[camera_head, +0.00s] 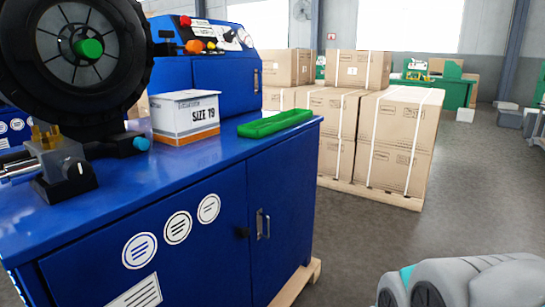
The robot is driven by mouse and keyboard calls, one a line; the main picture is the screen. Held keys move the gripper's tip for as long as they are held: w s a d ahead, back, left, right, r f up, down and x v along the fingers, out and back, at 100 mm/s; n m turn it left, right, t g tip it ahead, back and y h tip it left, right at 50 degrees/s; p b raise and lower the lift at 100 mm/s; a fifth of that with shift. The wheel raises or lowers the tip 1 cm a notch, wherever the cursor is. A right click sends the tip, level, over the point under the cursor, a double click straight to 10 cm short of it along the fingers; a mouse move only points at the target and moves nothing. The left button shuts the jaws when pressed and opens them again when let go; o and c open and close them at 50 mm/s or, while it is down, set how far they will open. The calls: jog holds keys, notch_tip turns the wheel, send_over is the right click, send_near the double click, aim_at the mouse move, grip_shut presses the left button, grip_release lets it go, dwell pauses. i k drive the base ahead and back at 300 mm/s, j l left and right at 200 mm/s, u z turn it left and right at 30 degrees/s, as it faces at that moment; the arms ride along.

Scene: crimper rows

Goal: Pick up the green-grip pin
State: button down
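A round green grip end (88,48) shows at the hub of the large black crimper head (35,95) at the upper left. It may be the green-grip pin; only its end faces me and any shaft is hidden. I cannot tell how deep it sits. A long green tray (275,123) lies on the blue cabinet top near its right edge; I see nothing clearly inside it. My gripper is not in view. A grey and teal part of my arm shows at the lower right, well apart from the crimper.
A white and orange box marked SIZE 19 (186,117) stands on the blue cabinet (190,200), between crimper and tray. Strapped cartons (400,140) stand on a pallet behind. Grey floor (370,240) is open at the right.

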aim_at(90, 49)
jog(key=u, duration=1.4)
